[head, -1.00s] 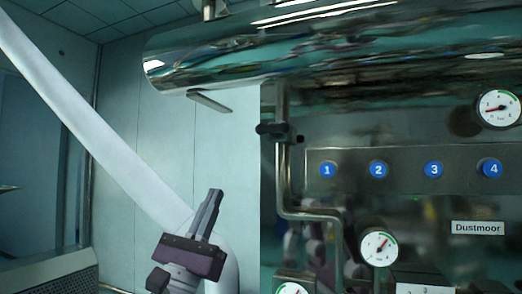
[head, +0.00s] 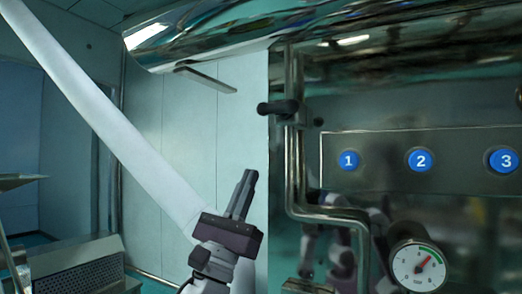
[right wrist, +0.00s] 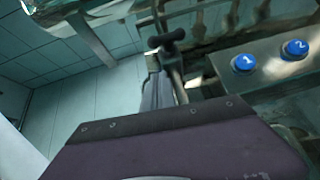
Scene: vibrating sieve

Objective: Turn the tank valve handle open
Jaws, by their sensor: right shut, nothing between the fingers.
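A black T-shaped handle (head: 278,107) sits on a vertical metal pipe, left of the blue buttons. It looks like the valve handle and also shows in the right wrist view (right wrist: 166,40), just beyond my fingers. A flat grey lever (head: 206,80) hangs under the shiny tank (head: 220,35). I cannot tell which one is the tank valve handle. My right gripper (head: 248,174) is shut and empty, pointing up, below and left of the black handle in the picture. It also shows in the right wrist view (right wrist: 155,68). No contact is visible. My left gripper is not in view.
A metal panel (head: 385,143) with numbered blue buttons is right of the pipe (head: 293,160). A round gauge (head: 418,266) stands below it. A perforated metal box (head: 75,275) is at lower left. The space before the pale wall (head: 180,130) looks clear.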

